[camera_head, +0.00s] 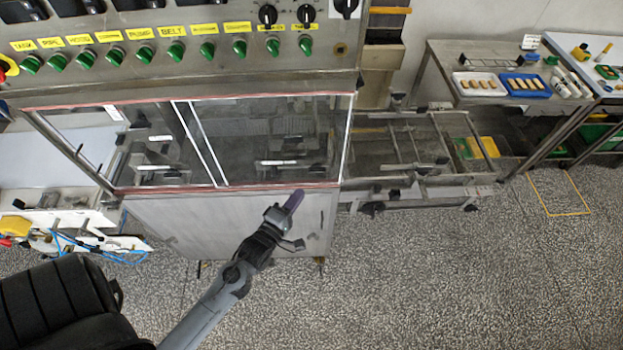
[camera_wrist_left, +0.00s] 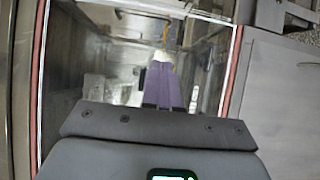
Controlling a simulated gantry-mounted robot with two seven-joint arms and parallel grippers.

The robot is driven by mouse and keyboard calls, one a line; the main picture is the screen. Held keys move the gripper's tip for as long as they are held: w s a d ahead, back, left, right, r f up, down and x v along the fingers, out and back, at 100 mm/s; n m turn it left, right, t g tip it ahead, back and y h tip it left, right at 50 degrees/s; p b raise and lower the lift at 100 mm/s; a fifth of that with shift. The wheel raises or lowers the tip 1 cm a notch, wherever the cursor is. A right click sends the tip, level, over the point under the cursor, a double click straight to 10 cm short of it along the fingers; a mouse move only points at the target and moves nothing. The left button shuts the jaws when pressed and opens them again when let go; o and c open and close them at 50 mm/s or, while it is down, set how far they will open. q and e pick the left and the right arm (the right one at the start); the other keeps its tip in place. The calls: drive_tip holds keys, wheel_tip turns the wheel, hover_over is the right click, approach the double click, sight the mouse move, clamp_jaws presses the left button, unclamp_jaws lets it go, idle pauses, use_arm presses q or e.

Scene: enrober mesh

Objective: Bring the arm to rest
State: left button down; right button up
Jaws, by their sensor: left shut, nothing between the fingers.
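My left arm reaches in from the lower left in the head view. Its left gripper (camera_head: 295,199) has purple fingers and is in front of the steel machine (camera_head: 225,235), near the lower edge of the clear guard (camera_head: 280,140). In the left wrist view the purple fingers (camera_wrist_left: 163,82) are together, with nothing between them. The guard's red-edged frame shows on both sides of them. A pale spot shows just beyond the fingertips; I cannot tell what it is. My right gripper is in neither view.
Above the guard is a control panel (camera_head: 180,52) with green knobs and yellow labels. An open mesh conveyor (camera_head: 415,155) lies to the right. A side table (camera_head: 470,60) holds a white tray (camera_head: 478,90) and a blue tray (camera_head: 530,93). The speckled floor (camera_head: 450,270) at lower right is clear.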

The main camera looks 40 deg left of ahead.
use_arm(q)
drive_tip(key=s+d+r+m+g+h+p, duration=0.2)
drive_tip(key=d+r+m+g+h+p, duration=0.3)
drive_tip(key=d+r+m, duration=0.45)
drive_tip(key=s+d+f+m+g, duration=0.1)
drive_tip(key=s+m+g, duration=0.3)
drive_tip(key=s+m, duration=0.2)
drive_tip(key=s+d+f+m+g+p, duration=0.1)
drive_tip(key=s+d+f+m+g, duration=0.1)
drive_tip(key=s+m+g, duration=0.2)
drive_tip(key=s+m, duration=0.3)
drive_tip(key=shift+s+d+f+g, duration=0.25)
drive_tip(key=shift+s+f+g, duration=0.05)
drive_tip(key=shift+s+g, duration=0.1)
